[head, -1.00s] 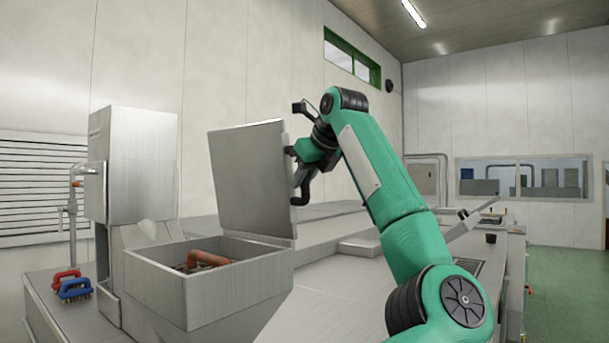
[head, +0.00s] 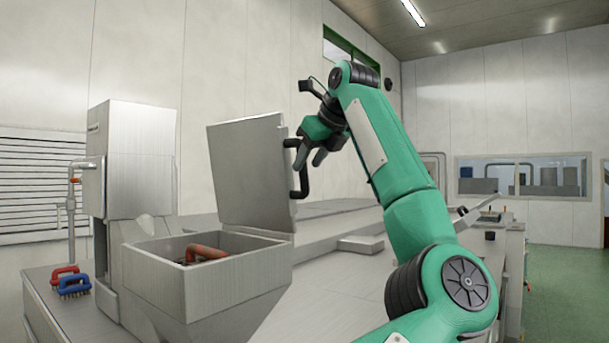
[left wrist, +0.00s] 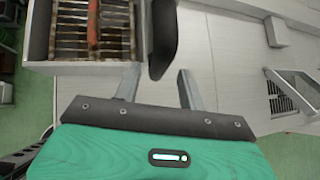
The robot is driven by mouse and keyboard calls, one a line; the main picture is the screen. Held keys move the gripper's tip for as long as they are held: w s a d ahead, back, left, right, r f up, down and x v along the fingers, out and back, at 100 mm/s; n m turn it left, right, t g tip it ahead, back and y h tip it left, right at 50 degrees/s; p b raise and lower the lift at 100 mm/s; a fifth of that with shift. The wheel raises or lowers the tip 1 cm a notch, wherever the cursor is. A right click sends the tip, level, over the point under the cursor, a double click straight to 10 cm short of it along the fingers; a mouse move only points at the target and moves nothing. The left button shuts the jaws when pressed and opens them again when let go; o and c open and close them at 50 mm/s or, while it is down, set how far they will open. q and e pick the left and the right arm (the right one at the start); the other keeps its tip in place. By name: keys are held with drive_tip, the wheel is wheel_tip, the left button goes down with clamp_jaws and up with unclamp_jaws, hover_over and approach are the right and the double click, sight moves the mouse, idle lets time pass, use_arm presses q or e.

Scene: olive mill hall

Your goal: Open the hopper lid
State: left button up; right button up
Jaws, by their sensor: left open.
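The hopper lid (head: 250,175) is a flat grey metal panel. It stands nearly upright, tilted slightly back, at the rear edge of the hopper (head: 235,280), whose top is uncovered. A dark curved handle (head: 302,182) sticks out from the lid's right side; it also shows in the left wrist view (left wrist: 163,38). My left gripper (head: 311,160) is open beside the upper part of the handle, its fingers pointing down. In the left wrist view the fingers (left wrist: 158,78) are spread and the handle's end shows between them; contact cannot be told. My right gripper is not in view.
Inside the hopper is an orange-red bar (head: 208,252), over a slatted grate (left wrist: 72,38) in the left wrist view. A red brush (head: 65,272) and a blue brush (head: 75,288) lie left of the hopper. The grey surface to its right is mostly clear.

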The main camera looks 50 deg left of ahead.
use_arm(q)
drive_tip(key=w+b+v, duration=0.1)
drive_tip(key=v, duration=0.9)
drive_tip(key=shift+s, duration=0.5)
